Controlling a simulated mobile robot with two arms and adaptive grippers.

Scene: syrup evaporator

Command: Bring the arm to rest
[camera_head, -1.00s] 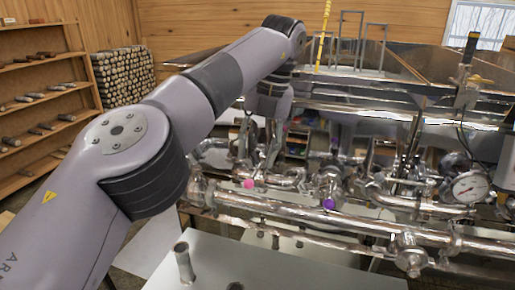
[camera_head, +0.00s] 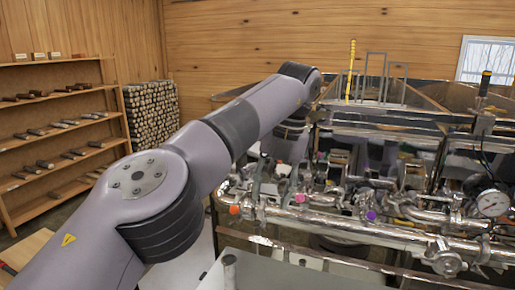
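My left arm (camera_head: 150,200) comes in from the lower left, rises to a bend at the top middle and drops from there toward the pipework. My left gripper (camera_head: 262,178) hangs below the wrist, in front of the evaporator's (camera_head: 385,122) left part. It is small and blends with the metal pipes (camera_head: 325,218) behind it. I cannot tell whether its fingers are apart, or whether it touches anything. An orange knob (camera_head: 234,210), a pink knob (camera_head: 300,198) and a purple knob (camera_head: 371,215) sit along the pipes. My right gripper is not in view.
A round gauge (camera_head: 491,203) stands at the right of the pipes. A yellow stick (camera_head: 350,70) rises above the evaporator. A wooden shelf (camera_head: 60,92) with dark pieces stands at the left, beside stacked logs (camera_head: 150,120). Open air lies above my arm.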

